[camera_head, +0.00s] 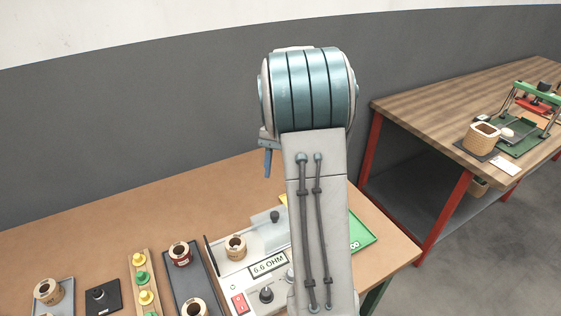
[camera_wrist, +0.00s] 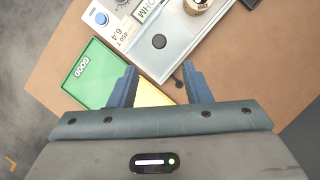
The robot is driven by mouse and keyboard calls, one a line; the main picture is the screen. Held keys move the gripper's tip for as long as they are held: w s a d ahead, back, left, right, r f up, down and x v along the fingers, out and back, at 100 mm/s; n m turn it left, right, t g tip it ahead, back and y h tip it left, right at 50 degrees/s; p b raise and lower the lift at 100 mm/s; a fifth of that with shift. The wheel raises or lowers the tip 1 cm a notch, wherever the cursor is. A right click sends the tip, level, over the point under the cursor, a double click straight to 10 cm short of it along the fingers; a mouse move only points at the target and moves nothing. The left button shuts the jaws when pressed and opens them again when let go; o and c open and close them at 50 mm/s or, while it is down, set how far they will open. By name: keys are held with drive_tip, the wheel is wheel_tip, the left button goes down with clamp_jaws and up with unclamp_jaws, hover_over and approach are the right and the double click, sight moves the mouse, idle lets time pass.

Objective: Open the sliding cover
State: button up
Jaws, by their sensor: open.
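The sliding cover (camera_head: 266,222) is a clear panel with a black knob on the white tester (camera_head: 240,283). A wound coil (camera_head: 236,246) sits in the tester beside the cover, to its left. In the head view, my arm hides most of the gripper; one blue finger shows above the bench.
A green tray marked GOOD (camera_wrist: 92,78) lies by the left finger in the wrist view. Left of the tester are a dark tray (camera_head: 187,277) with coils and a wooden strip (camera_head: 143,281) with coloured knobs. A second table (camera_head: 440,100) stands at right.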

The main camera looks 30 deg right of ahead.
drive_tip(key=v, duration=0.2)
drive_tip(key=shift+w+d+r, duration=0.1)
drive_tip(key=shift+r, duration=0.2)
idle(0.3)
drive_tip(key=s+a+n+t+h, duration=0.3)
drive_tip(key=s+a+n+t, duration=0.3)
drive_tip(key=s+a, duration=0.9)
drive_tip(key=shift+s+r+n, duration=0.35)
drive_tip(key=shift+s+n, duration=1.15)
drive_tip(key=shift+s, duration=0.35)
drive_tip(key=shift+c, duration=0.8)
drive_tip(key=shift+s, duration=0.1)
